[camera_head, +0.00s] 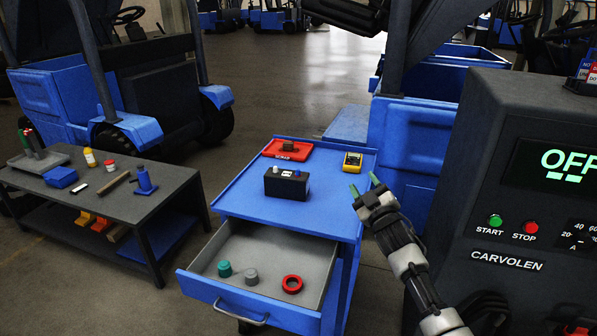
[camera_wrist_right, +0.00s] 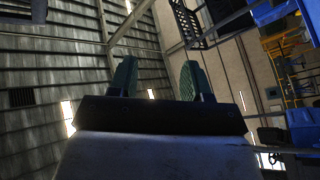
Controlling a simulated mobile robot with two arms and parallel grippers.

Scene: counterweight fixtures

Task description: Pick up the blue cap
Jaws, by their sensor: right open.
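A black battery (camera_head: 286,187) stands on the top of the blue tool cart. My left gripper is not in view.
The cart's drawer (camera_head: 205,290) is open and holds a teal cap (camera_head: 224,268), a grey cap (camera_head: 251,276) and a red ring (camera_head: 292,284). A red tray (camera_head: 272,151) and yellow meter (camera_head: 353,161) lie behind the battery. A dark control cabinet (camera_head: 500,220) stands at right.

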